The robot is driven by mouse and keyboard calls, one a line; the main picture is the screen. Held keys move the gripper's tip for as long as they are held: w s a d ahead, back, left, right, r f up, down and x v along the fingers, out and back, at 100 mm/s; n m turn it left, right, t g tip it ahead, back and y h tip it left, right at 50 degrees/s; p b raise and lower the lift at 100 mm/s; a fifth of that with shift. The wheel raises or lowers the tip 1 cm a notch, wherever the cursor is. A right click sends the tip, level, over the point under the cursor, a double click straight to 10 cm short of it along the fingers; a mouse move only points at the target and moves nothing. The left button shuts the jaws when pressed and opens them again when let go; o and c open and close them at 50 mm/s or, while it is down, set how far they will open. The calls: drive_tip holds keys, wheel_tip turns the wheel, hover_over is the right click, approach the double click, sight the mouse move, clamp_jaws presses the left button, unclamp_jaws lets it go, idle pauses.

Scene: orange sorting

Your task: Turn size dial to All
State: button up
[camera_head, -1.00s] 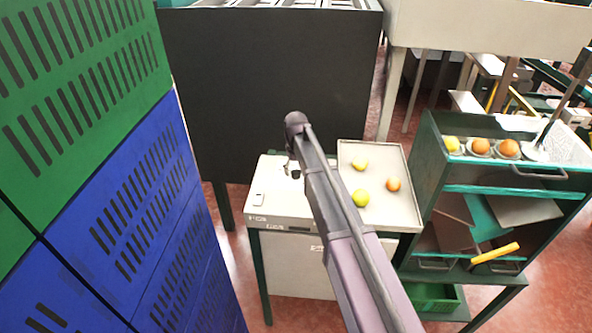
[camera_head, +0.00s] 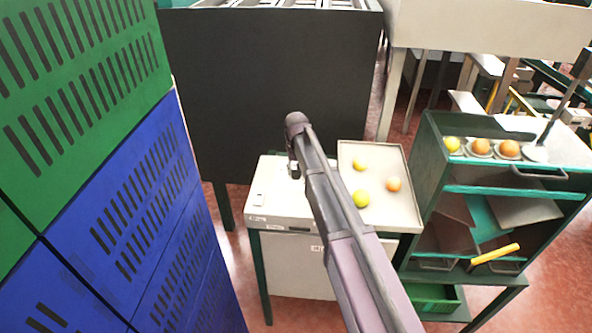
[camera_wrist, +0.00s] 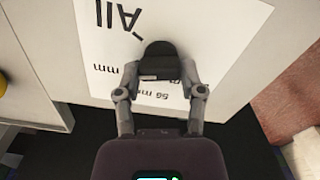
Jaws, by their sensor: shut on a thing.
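The size dial (camera_wrist: 160,56) is a dark, rounded knob on a white label plate in the wrist view. The word "All" (camera_wrist: 113,17) is printed above left of it, "mm" stands left and "56 mm" below, partly covered. My gripper (camera_wrist: 161,78) is shut on the dial, one finger on each side of it. I cannot tell for certain which mark the dial points to. In the head view my gripper (camera_head: 294,168) is over the white machine top (camera_head: 270,200), and the dial is hidden behind it.
A shallow tray (camera_head: 407,215) with several fruits adjoins the machine top on the right. A dark cabinet (camera_head: 260,95) stands behind, and stacked blue crates (camera_head: 125,220) rise at left. A green rack (camera_head: 435,185) with fruit on top stands at right.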

drive_tip(key=m, duration=0.4)
drive_tip(key=shift+m, duration=0.3)
drive_tip(key=m, duration=0.4)
drive_tip(key=shift+s+m, duration=0.1)
drive_tip(key=shift+m, duration=0.3)
drive_tip(key=o, duration=1.1)
drive_tip(key=shift+o, duration=0.2)
drive_tip(key=shift+n, duration=0.3)
